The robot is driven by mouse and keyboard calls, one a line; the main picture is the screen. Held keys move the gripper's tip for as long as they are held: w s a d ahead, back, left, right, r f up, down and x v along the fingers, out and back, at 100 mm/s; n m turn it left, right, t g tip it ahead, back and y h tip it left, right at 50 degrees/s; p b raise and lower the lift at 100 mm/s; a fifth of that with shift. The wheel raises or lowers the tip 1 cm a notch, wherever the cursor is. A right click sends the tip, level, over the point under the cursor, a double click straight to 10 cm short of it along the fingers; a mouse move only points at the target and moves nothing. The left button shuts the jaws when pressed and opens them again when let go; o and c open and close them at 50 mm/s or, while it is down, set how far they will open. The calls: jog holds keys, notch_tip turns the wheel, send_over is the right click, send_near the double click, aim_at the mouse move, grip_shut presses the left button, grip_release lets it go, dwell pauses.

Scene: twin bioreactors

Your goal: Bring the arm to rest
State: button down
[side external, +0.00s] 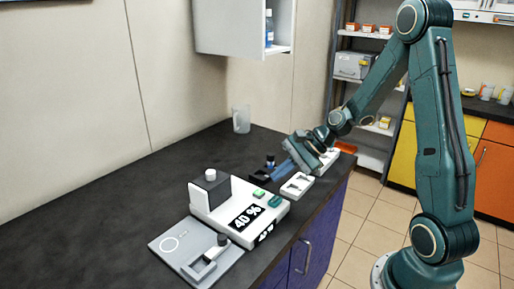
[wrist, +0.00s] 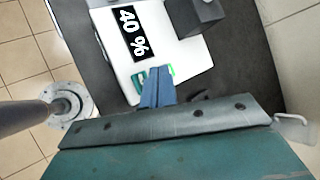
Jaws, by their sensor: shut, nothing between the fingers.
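My gripper (side external: 281,171) is low over the dark bench, at the end of my teal arm, beside the right end of the white device with the "40 %" display (side external: 246,216). Its blue fingers are together with nothing between them. In the wrist view the fingers (wrist: 157,88) point at the device's edge, by a green-lit button and a teal part. The device (wrist: 187,62) shows there with its display and a dark block on top. I cannot tell whether the fingertips touch it.
A grey plate (side external: 170,243) with a small fixture lies at the device's near left. White holders (side external: 297,186) stand close to my gripper along the bench's right edge. A clear beaker (side external: 241,119) stands at the back. The bench's left part is clear. A wall cabinet (side external: 230,28) hangs above.

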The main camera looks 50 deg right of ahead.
dwell(0.4)
jog(key=s+a+r+n+h, duration=0.3)
jog(key=s+a+r+n, duration=0.1)
jog(key=s+r+n, duration=0.3)
jog(key=s+a+r+n+g+h, duration=0.1)
jog(key=s+a+r+n+h, duration=0.2)
jog(key=s+r+n, duration=0.5)
jog(key=shift+s+a+n, duration=0.55)
jog(key=shift+s+n, duration=1.25)
jog(key=shift+s, duration=1)
jog(key=shift+r, duration=0.1)
